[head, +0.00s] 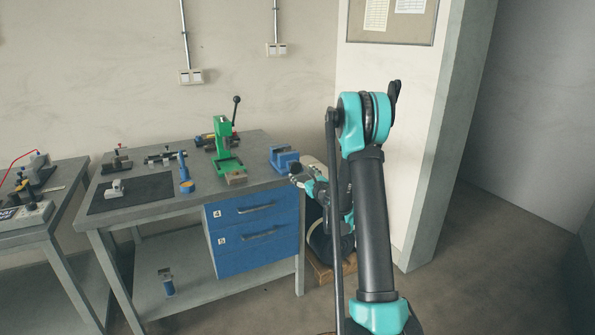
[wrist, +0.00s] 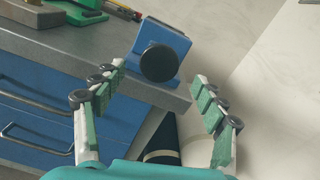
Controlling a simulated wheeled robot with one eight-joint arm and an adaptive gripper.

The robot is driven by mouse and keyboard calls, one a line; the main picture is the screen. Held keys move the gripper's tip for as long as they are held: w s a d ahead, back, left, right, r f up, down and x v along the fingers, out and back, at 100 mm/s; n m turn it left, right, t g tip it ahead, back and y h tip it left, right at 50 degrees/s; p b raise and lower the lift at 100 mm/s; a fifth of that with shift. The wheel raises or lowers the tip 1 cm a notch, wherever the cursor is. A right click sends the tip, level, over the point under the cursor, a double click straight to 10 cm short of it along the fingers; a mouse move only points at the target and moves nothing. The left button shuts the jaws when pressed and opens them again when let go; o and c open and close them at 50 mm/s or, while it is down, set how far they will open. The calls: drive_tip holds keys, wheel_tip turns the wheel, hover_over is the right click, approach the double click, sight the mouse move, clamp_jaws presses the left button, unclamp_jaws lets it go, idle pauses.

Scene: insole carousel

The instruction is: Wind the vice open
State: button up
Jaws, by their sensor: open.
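The blue vice (head: 284,158) stands at the right end of the grey workbench. In the wrist view the vice (wrist: 172,38) faces me, with a round black knob (wrist: 159,63) at its front. How far its jaws are apart does not show. My gripper (wrist: 159,74) is open and empty, and it points at the knob. The knob appears between the fingertips in the picture, with no finger touching it that I can see. In the head view my gripper (head: 307,180) is just off the bench's right edge, close to the vice.
A green press (head: 225,150) with a black-knobbed lever stands left of the vice. A blue drawer unit (head: 254,232) hangs below the workbench top (head: 190,203). A dark mat (head: 130,194) and small tools lie further left. A wall is close on the right.

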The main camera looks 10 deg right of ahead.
drive_tip(key=shift+v, duration=2.7)
